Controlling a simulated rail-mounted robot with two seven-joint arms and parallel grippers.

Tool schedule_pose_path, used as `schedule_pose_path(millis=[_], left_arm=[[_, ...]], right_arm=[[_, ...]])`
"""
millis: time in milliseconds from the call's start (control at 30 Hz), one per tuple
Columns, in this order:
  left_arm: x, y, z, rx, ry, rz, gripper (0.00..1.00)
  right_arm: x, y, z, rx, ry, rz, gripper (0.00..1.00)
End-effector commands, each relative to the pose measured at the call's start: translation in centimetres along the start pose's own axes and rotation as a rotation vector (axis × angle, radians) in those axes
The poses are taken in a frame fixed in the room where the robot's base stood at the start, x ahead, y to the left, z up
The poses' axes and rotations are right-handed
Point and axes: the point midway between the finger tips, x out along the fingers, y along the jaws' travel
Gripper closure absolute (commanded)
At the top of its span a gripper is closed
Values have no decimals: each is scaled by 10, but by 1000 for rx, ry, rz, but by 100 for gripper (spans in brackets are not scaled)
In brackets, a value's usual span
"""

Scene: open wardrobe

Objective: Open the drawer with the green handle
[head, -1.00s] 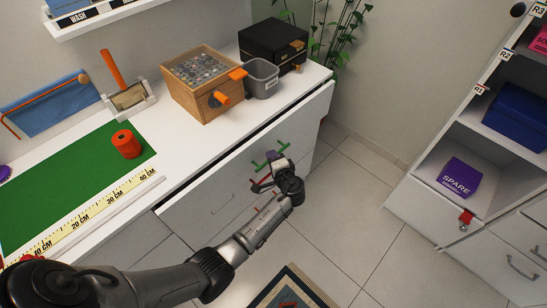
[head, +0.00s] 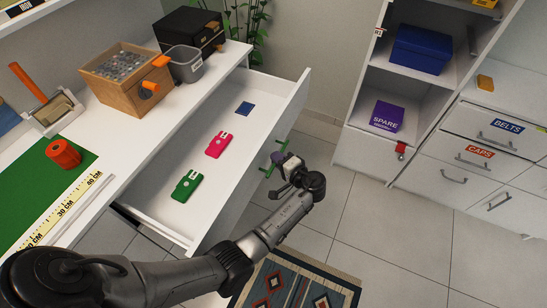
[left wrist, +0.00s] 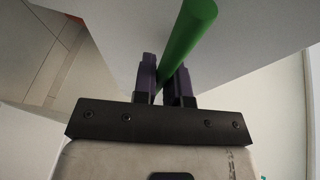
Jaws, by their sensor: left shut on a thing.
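The white drawer (head: 204,213) under the worktop stands well open, its front panel out from the cabinet. Its green handle (head: 266,170) is on the outer face of the front. My left gripper (head: 283,160) is at the handle and shut on it. In the left wrist view the green handle bar (left wrist: 188,38) runs between the purple fingers of my left gripper (left wrist: 165,85). Inside the drawer lie a green case (head: 187,186), a pink case (head: 218,144) and a blue item (head: 244,108). My right gripper is not in view.
On the worktop stand a wooden box (head: 118,95) of grey pieces, a grey bin (head: 186,66), a black box (head: 188,30) and an orange spool (head: 63,153). A shelf unit (head: 372,151) stands at right. A patterned rug (head: 310,285) lies on open floor.

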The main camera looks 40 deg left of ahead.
Motion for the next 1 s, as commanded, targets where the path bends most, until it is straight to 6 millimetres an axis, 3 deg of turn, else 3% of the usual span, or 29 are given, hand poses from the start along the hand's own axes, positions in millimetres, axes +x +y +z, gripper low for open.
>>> schedule_pose_path(millis=[233, 667, 700, 933, 1000], left_arm=[[-12, 2, -4, -2, -11, -1, 100], [-14, 2, -4, -2, -13, -1, 100], [-14, 2, -4, -2, -13, -1, 86], [-14, 3, -4, -2, -11, -1, 64], [-14, 3, -4, -2, -11, -1, 63]], right_arm=[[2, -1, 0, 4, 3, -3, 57], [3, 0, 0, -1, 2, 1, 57], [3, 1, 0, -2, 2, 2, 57], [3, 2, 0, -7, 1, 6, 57], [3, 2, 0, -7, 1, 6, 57]])
